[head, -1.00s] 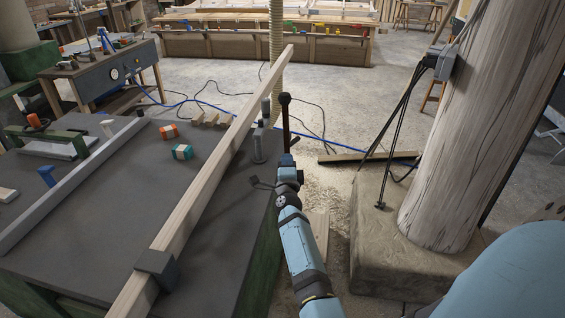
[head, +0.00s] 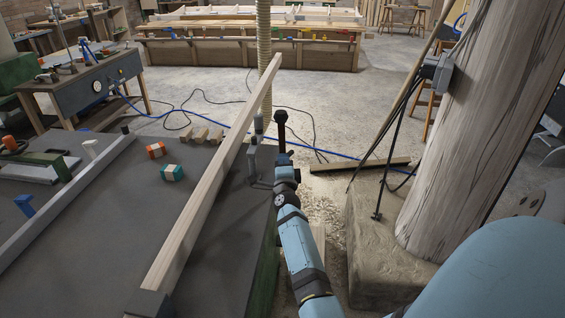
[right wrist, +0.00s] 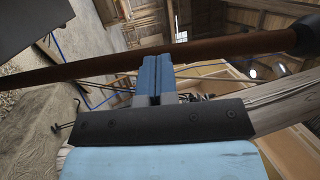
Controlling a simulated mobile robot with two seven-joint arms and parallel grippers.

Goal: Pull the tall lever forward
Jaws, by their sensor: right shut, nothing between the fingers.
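The tall lever shows in the head view as a dark ball knob (head: 280,116) on a thin shaft, just past the table's right edge. In the right wrist view its brown shaft (right wrist: 200,52) crosses nearly level, with the dark knob (right wrist: 309,32) at the right edge. My right gripper (head: 284,158) is shut and empty, right by the shaft below the knob. In the right wrist view its blue fingers (right wrist: 155,72) end at the shaft's lower edge; I cannot tell whether they touch. The lever's foot is hidden. My left gripper is not in view.
The dark table (head: 110,230) on the left carries a long wooden beam (head: 215,175), with a short grey post (head: 252,158) beside it. A thick wooden post (head: 460,130) on a rough block (head: 385,270) stands right. A plank (head: 360,165) and cables lie on the floor.

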